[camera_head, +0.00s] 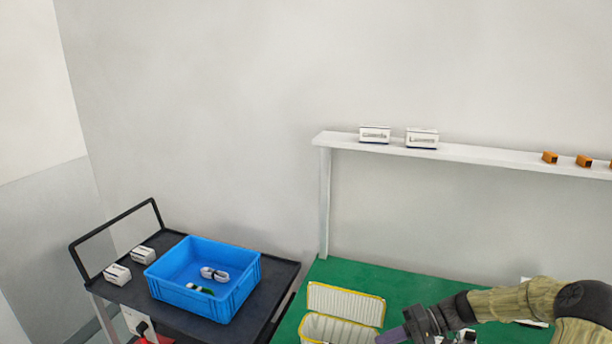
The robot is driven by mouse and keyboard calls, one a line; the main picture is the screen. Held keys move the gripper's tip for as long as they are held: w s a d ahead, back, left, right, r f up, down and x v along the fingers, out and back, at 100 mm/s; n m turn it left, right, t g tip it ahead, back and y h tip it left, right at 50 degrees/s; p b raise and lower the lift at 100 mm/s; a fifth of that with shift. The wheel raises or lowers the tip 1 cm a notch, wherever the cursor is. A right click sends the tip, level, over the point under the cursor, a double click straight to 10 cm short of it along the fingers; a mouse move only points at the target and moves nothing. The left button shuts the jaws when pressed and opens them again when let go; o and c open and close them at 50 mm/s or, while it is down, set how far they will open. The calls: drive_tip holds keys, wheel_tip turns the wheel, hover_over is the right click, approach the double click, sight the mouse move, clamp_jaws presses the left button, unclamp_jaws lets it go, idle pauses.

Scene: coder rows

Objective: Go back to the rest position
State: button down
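My gripper (402,334) is at the bottom right of the head view, at the end of my tan-sleeved arm. It is over the green table (358,273), just right of an open white box with yellow edges (346,303). The fingertips are dark and partly cut off by the lower frame edge, so I cannot tell whether they are open or shut, or whether they hold anything.
A white shelf (470,154) above the table holds two white boxes (375,134) and several orange pieces (550,157).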

drive_tip(key=s+a+g+h, duration=0.2)
drive_tip(key=s+a+h, duration=0.2)
drive_tip(key=s+h, duration=0.3)
drive_tip(key=s+r+m+t+h, duration=0.1)
drive_tip(key=s+r+t+h, duration=0.4)
drive_tip(key=s, duration=0.4)
drive_tip(key=shift+s+r+t+h, duration=0.15)
drive_tip(key=shift+r+t+h, duration=0.15)
drive_tip(key=shift+r+h, duration=0.4)
drive_tip(key=shift+d, duration=0.1)
drive_tip(key=shift+f, duration=0.1)
idle(0.4)
